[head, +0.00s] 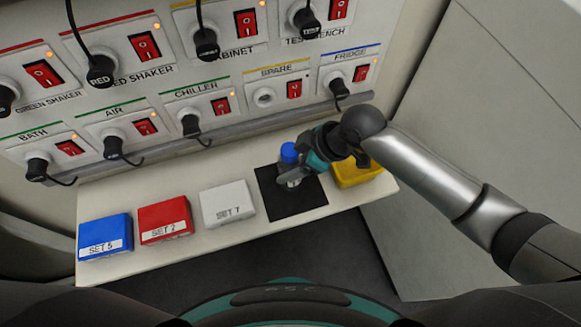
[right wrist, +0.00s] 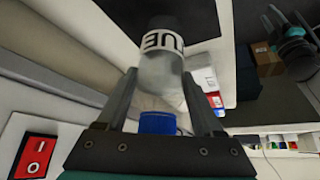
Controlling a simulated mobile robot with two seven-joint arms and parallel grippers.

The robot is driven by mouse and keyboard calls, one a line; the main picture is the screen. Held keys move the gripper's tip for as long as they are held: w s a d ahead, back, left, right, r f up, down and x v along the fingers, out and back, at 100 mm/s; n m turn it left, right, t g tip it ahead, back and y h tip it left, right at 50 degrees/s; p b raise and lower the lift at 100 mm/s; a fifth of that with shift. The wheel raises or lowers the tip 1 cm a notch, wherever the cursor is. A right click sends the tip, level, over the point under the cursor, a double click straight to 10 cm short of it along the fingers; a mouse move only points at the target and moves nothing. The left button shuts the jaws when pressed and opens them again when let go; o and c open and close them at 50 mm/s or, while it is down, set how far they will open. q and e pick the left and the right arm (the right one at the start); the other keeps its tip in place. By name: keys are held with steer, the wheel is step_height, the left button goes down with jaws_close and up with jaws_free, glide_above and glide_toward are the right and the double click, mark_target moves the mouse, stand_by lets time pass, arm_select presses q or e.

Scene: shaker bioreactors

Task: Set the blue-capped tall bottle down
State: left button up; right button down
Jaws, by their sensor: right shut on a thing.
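The blue-capped tall bottle (head: 289,154) is over the black mat (head: 309,203) on the white shelf in the head view. It looks clear, with a blue cap and a white label. My right gripper (head: 302,178) is shut on it. In the right wrist view the bottle (right wrist: 170,70) lies between the two fingers of my right gripper (right wrist: 165,100), cap toward the palm. I cannot tell whether its base touches the mat.
On the shelf (head: 100,200) stand a blue box (head: 104,232), a red box (head: 164,214) and a white box (head: 228,197), left of the mat. A yellow box (head: 358,174) is on the right, partly behind my right arm. A panel with switches (head: 294,89) and plugged cables rises behind.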

steer(key=shift+f, duration=1.15)
steer(key=shift+c, duration=0.2)
jaws_free()
steer(key=shift+f, duration=0.15)
steer(key=shift+r, duration=0.25)
steer(key=p+v, duration=0.1)
steer(key=v, duration=1.1)
steer(key=shift+p, duration=0.4)
